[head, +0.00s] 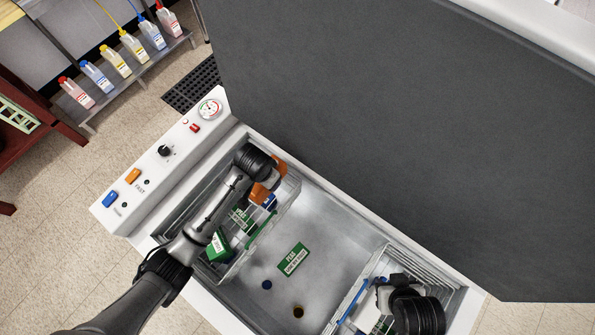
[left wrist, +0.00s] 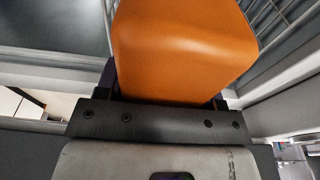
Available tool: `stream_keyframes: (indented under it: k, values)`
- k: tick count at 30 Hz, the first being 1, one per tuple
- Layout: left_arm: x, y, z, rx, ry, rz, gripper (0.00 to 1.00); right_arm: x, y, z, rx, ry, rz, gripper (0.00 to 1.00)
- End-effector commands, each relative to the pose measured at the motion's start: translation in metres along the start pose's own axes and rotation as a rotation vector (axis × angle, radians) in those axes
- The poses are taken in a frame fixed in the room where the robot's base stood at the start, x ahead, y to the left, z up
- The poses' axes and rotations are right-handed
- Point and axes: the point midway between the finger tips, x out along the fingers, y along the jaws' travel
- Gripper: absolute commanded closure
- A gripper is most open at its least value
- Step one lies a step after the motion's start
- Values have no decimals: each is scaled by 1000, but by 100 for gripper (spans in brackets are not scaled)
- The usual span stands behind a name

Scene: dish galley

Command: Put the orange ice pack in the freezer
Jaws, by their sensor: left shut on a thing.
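The orange ice pack (head: 261,194) is in my left gripper (head: 268,182), which is shut on it. In the left wrist view the orange pack (left wrist: 182,45) fills the space above the gripper (left wrist: 165,100). In the head view my left gripper and the pack are over or in the left wire basket (head: 284,212) of the open white chest freezer (head: 330,240); their exact height is unclear. My right gripper (head: 384,291) is at the right wire basket (head: 410,262), near a blue bar (head: 353,300). Its fingers are too hidden to read.
The raised dark lid (head: 400,130) stands behind the freezer. A green peas packet (head: 293,259) lies on the bare floor between the baskets; another green pack (head: 217,246) is in the left basket. A control panel (head: 165,150) edges the left side. Bottles (head: 116,62) stand on a shelf.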

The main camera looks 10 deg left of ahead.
Motion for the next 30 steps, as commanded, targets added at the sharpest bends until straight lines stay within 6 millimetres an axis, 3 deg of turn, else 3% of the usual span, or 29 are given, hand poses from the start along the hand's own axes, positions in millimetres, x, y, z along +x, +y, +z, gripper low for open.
stream_keyframes:
  k: [7, 13, 20, 23, 26, 30]
  values:
    - [-6, 0, -1, -39, 1, -6, 75, -1, -1, 0, 3, 0, -2, 57]
    - [-7, 6, 1, -246, -1, -38, 75, -1, -1, 0, 3, 0, -2, 57]
    - [-28, 41, 0, -539, 6, -79, 75, -1, 0, 0, -1, -1, 1, 57]
    - [-49, 66, 2, -634, 11, -91, 75, -3, 1, 0, -4, -1, 3, 57]
    - [-82, 95, 10, -691, 20, -97, 76, -9, 2, -2, -7, -2, 6, 57]
    - [-150, 121, 31, -679, 25, -95, 76, -33, 4, -10, -8, -4, 6, 57]
